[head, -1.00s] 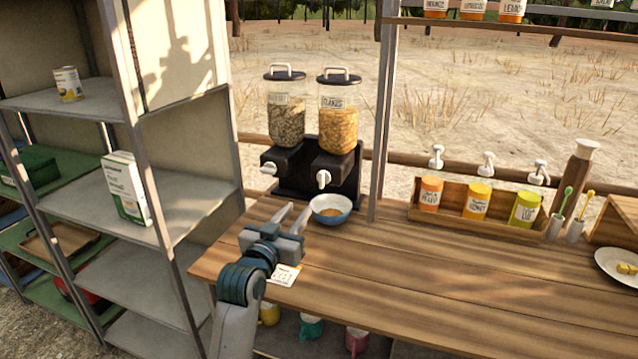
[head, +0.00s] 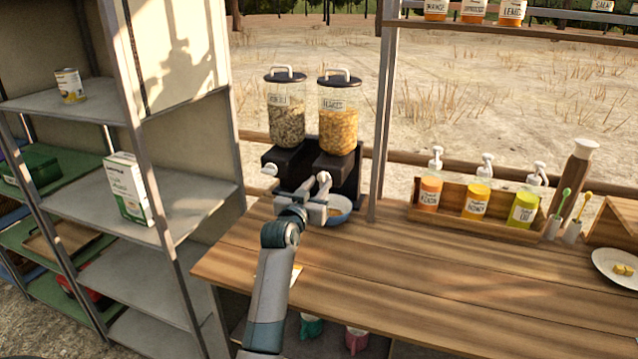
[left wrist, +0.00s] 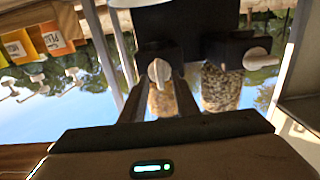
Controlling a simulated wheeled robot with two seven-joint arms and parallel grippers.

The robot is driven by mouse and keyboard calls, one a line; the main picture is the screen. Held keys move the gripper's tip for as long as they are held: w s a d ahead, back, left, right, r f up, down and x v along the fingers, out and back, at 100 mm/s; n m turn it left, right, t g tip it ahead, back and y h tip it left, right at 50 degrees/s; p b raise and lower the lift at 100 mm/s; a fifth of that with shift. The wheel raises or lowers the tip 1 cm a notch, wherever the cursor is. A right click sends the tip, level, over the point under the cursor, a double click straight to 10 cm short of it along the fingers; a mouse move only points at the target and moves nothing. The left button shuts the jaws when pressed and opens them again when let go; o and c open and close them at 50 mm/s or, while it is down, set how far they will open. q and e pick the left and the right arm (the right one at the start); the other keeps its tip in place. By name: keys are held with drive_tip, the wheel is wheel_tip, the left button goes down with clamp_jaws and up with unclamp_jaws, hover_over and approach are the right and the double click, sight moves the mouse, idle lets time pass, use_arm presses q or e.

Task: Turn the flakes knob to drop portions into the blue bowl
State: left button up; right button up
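The flakes dispenser (head: 338,125) stands on a black base at the back of the counter, right of a second dispenser. Its white knob (head: 324,179) points down and also shows in the left wrist view (left wrist: 159,70). My left gripper (head: 314,192) is at the knob; in the wrist view its two fingers stand apart on either side of the knob, and I see gaps. The blue bowl (head: 341,206) sits below the flakes outlet, partly hidden behind my gripper, so its contents are hard to see. My right gripper is out of view.
The second dispenser (head: 286,120) has its own white knob (head: 269,170) close on the left. A shelf post (head: 381,150) rises just right of the bowl. A wooden rack of bottles (head: 447,213) stands further right. The counter's middle (head: 430,285) is clear.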

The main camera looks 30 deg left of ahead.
use_arm(q)
drive_tip(key=shift+w+a, duration=0.15)
drive_tip(key=shift+w, duration=0.3)
clamp_jaws()
